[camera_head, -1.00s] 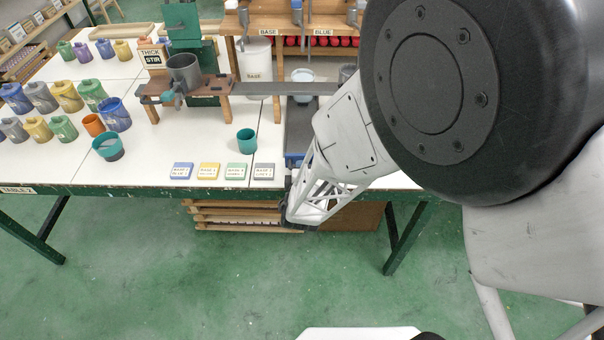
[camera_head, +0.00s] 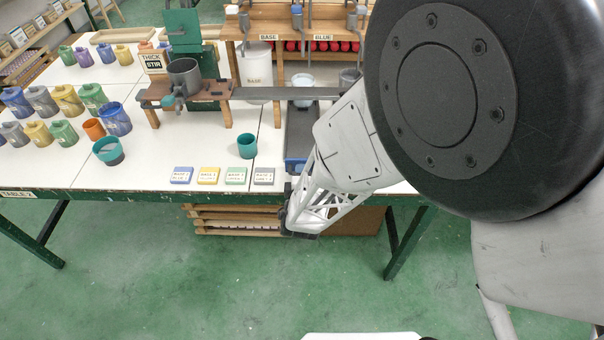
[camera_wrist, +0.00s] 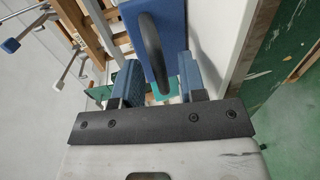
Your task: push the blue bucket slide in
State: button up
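The blue bucket slide (camera_head: 300,128) is a long dark tray with a blue front, lying near the table's front edge under the dispenser stand. In the wrist view its blue front panel (camera_wrist: 171,35) carries a dark curved handle (camera_wrist: 150,50). My gripper (camera_wrist: 160,85) is open, with its two blue-grey fingers apart. The lower end of the handle appears in the gap between the fingers, with space on both sides; I cannot tell any contact. In the head view my gripper (camera_head: 291,200) is just in front of the slide, its fingers mostly hidden.
A pale bucket (camera_head: 302,82) stands at the slide's far end beneath the dispensers. A teal cup (camera_head: 247,145) and several coloured labels (camera_head: 208,176) lie left of the slide. A stirring stand (camera_head: 185,85) is farther left. My arm hides the table on the right.

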jog(key=v, duration=0.6)
jog(key=shift+s, duration=0.4)
jog(key=shift+r, duration=0.1)
jog(key=shift+a, duration=0.15)
jog(key=c, duration=0.7)
jog(key=a+n+h, duration=0.1)
jog(key=a+r+n, duration=0.1)
jog(key=n, duration=0.1)
jog(key=shift+s+r+g+h, duration=0.25)
jog(key=shift+r+g+h, duration=0.05)
jog(key=shift+h, duration=0.1)
grip_shut()
jog(key=s+a+r+n+g+h, duration=0.1)
jog(key=s+a+n+g+h, duration=0.2)
jog(key=s+a+n, duration=0.3)
jog(key=shift+a+r+n+h, duration=0.4)
jog(key=shift+a+n, duration=0.45)
jog(key=shift+n, duration=1.05)
jog(key=shift+s, duration=0.1)
